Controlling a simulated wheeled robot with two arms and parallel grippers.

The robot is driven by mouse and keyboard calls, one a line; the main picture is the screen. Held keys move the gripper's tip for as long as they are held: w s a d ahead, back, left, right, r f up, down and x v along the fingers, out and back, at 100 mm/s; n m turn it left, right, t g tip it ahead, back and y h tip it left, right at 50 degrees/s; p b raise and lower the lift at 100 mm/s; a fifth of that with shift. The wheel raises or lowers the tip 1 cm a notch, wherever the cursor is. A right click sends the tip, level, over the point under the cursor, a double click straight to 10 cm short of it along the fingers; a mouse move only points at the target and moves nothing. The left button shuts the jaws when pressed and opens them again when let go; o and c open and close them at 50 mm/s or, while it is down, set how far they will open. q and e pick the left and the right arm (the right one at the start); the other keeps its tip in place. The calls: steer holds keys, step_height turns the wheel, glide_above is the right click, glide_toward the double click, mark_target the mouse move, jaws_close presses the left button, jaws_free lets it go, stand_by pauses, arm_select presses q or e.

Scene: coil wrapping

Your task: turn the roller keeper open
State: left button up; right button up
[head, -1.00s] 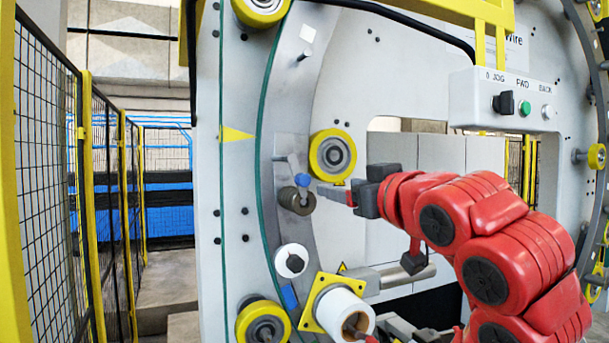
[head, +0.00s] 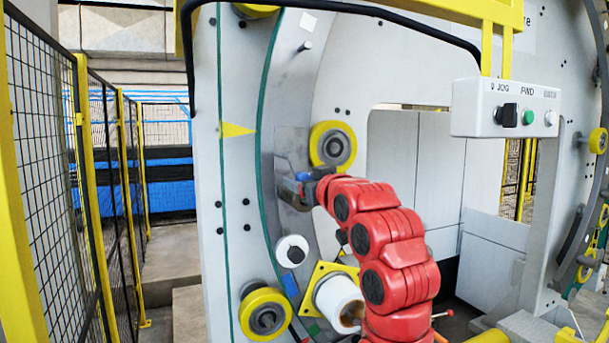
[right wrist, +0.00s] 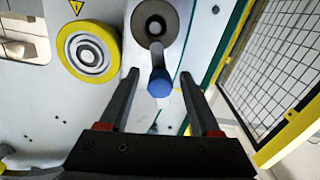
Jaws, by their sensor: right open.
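The roller keeper is a grey lever with a blue knob (head: 302,177) on the ring, beside a dark grey roller (head: 289,191). In the right wrist view the blue knob (right wrist: 160,83) stands between my open fingers, with the roller (right wrist: 155,20) just beyond it. My right gripper (right wrist: 160,76) is open, one finger on each side of the knob, with a visible gap to both fingers. In the head view my right gripper (head: 308,187) is at the keeper and partly hides it. My left gripper is not in view.
A yellow-rimmed roller (head: 333,148) is close above and right of the keeper; it also shows in the right wrist view (right wrist: 91,52). A white roller (head: 291,251) and white spool (head: 338,298) are below. A control box (head: 505,108) hangs at upper right. Mesh fencing (head: 45,170) stands left.

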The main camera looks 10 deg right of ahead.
jaws_close()
stand_by(1.4)
